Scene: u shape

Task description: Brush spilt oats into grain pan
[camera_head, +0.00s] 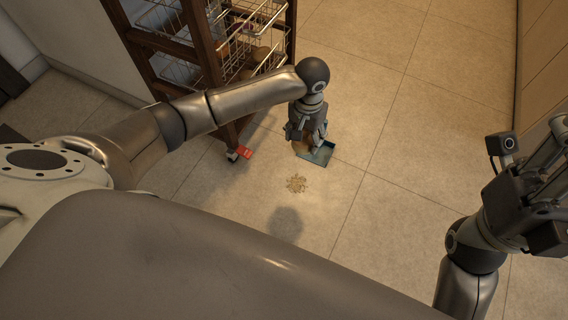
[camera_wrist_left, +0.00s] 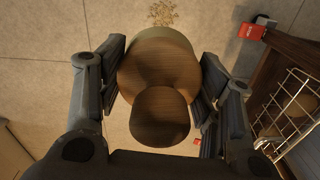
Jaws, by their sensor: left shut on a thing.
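My left gripper (camera_head: 308,138) points down at the floor and is shut on a brown wooden brush (camera_wrist_left: 160,85). In the left wrist view the brush shows a round knob over a wider round body with a pale greenish edge; its underside is hidden. The spilt oats (camera_head: 296,183) lie in a small pile nearer to me, apart from the pan. They also show at the top of the left wrist view (camera_wrist_left: 162,13). My right gripper (camera_head: 530,170) is raised at the right, its jaw opening unclear.
A dark wooden rack (camera_head: 213,60) with wire baskets stands on castors left of the left gripper. A wooden cabinet front (camera_head: 545,60) is at the far right. The tiled floor between is clear.

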